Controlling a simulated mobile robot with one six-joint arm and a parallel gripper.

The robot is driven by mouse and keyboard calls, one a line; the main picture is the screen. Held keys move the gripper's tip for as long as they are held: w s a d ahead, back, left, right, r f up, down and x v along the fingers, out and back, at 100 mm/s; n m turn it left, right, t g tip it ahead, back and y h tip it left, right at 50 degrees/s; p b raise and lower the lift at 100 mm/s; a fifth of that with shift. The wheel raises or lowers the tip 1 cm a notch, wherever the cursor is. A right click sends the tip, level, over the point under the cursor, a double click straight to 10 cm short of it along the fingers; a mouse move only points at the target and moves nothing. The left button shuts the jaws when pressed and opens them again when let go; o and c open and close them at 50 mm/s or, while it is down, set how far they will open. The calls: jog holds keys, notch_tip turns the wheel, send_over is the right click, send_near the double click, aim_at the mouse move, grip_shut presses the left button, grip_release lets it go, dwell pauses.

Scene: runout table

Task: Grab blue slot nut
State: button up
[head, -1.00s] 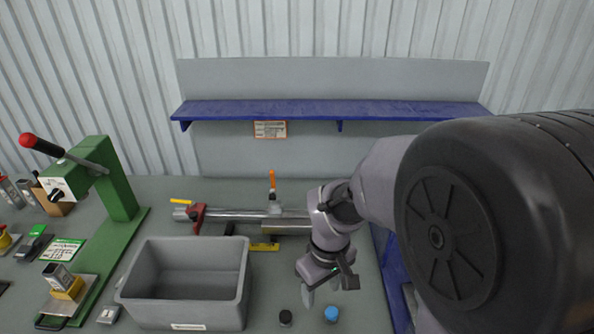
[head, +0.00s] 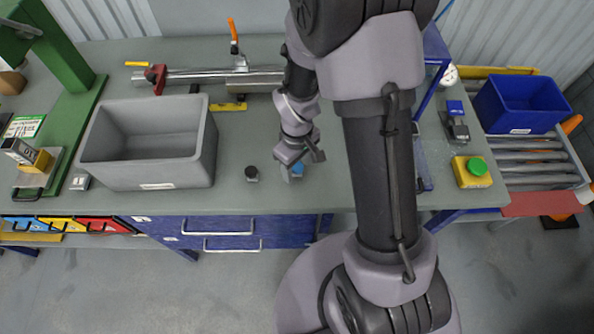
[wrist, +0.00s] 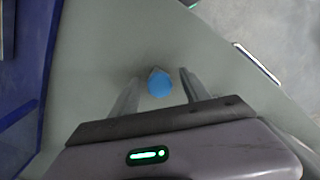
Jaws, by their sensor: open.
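The blue slot nut (head: 298,170) stands on the grey-green worktable near its front edge, partly hidden by my gripper in the head view. In the wrist view the blue slot nut (wrist: 160,83) lies between the two fingers, towards their tips. My gripper (head: 298,168) is right above and around the nut, with its fingers apart. In the wrist view my gripper (wrist: 157,87) is open, with a gap on each side of the nut. I cannot tell how far the fingertips are above the table.
A black round piece (head: 252,173) stands just left of the nut. A grey bin (head: 205,150) is further left. A clamped metal bar (head: 200,76) lies behind. A yellow box with a green button (head: 472,172) is at the right. The table's front edge (head: 240,208) is close.

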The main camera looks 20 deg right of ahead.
jog(key=shift+f, duration=0.6)
jog(key=shift+r, duration=0.1)
grip_shut()
